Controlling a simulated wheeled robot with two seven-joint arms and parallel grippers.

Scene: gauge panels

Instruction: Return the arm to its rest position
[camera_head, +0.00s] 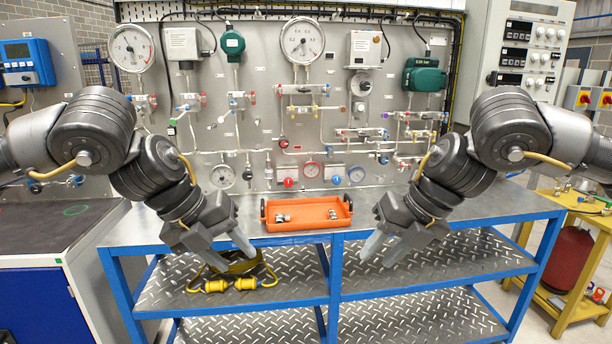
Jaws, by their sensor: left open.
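My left gripper (236,256) hangs at the left of the picture, in front of the blue bench's front edge. Its pale fingers point down and are apart, with nothing between them. My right gripper (378,262) hangs to the right of the orange tray, also pointing down. Its two fingers are apart and look empty. Both arms are bent at the elbow and come in from the sides. Neither gripper touches the tray.
The orange tray (316,225) with small metal fittings stands on the bench top (465,203). The gauge panel (262,130) rises behind. A yellow cart (545,285) stands right.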

